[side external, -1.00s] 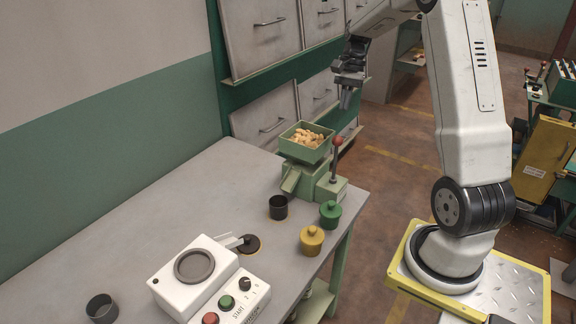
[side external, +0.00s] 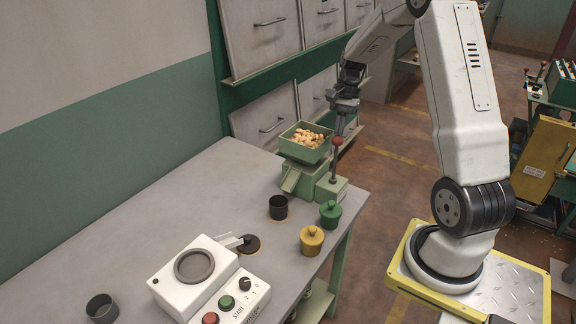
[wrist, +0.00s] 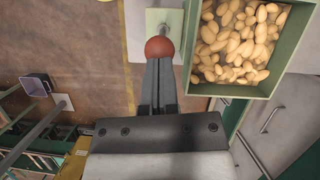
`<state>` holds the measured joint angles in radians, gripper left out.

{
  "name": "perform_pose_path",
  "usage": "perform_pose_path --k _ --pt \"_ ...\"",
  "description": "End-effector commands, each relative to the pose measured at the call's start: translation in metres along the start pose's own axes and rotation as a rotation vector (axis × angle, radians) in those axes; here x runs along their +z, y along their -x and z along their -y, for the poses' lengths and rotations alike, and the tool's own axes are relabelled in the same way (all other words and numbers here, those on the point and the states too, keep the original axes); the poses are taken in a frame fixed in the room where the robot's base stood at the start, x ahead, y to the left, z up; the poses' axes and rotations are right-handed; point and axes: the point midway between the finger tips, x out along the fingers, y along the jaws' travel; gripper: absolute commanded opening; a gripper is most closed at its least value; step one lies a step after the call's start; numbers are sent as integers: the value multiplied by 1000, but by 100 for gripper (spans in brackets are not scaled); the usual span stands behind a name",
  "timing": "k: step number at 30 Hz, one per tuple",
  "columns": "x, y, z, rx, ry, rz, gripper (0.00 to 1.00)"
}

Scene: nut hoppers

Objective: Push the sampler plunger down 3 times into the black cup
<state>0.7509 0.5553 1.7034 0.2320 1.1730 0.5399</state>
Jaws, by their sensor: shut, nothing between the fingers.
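The sampler is a pale green device (side external: 296,180) on the table, with a hopper tray of nuts (side external: 305,139) on top. Its plunger is a thin rod with a red ball knob (side external: 337,141), standing raised on the right; the knob also shows in the wrist view (wrist: 159,47). The black cup (side external: 278,208) stands on the table in front of the sampler; its inside looks dark. My gripper (side external: 340,128) is shut and empty, pointing down right above the knob. In the wrist view its fingertips (wrist: 158,62) appear at the knob; I cannot tell whether they touch.
A white machine (side external: 195,270) with buttons and a grey cup (side external: 102,308) are at the front. The table's left middle is clear. Cabinets stand behind.

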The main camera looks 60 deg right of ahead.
Motion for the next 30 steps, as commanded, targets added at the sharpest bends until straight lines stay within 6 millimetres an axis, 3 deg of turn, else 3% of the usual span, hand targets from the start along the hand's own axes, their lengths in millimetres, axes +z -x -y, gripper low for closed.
perform_pose_path --k 12,30 --pt "-12 -35 -1 3 0 2 0" --pt "-12 -38 -2 7 -1 4 0"
